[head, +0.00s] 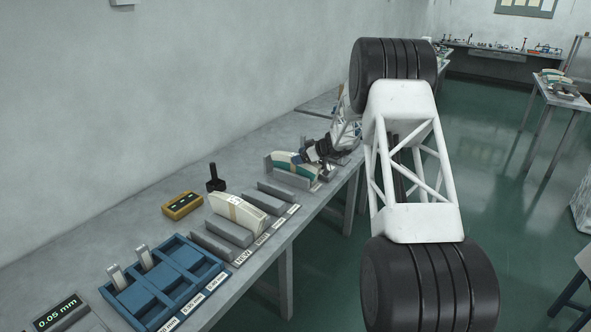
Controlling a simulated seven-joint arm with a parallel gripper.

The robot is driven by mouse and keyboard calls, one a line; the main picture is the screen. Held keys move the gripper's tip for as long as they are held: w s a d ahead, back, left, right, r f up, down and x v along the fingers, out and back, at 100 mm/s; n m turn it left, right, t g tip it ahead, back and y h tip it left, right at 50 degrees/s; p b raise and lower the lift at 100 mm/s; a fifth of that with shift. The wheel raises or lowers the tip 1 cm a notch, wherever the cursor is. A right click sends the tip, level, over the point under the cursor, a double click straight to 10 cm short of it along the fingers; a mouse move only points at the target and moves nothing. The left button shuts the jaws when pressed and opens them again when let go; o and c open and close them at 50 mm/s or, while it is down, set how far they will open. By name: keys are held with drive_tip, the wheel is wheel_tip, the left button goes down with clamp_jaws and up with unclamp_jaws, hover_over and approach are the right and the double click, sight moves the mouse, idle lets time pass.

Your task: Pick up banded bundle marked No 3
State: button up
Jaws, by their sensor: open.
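A green-and-white curved bundle (294,170) with a tan band stands in a grey holder on the bench, at the far end of the row. A cream curved bundle (238,211) with a tan band stands in a nearer grey holder. Small white labels (278,222) run along the bench's front edge; their numbers are too small to read surely, so I cannot tell which bundle is No 3. My gripper (308,155) is dark and open, close to the upper right of the green-and-white bundle. It partly hides that bundle, and whether they touch is unclear.
Empty grey holders (276,192) stand between the bundles. A blue compartment tray (165,283), a yellow box (182,205), a black upright tool (215,178) and a 0.05 mm display (62,312) share the bench. The bench's front edge borders open green floor (330,275).

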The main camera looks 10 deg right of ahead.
drive_tip(key=shift+w+a+f, duration=0.25)
drive_tip(key=shift+a, duration=0.1)
drive_tip(key=shift+c, duration=0.4)
clamp_jaws()
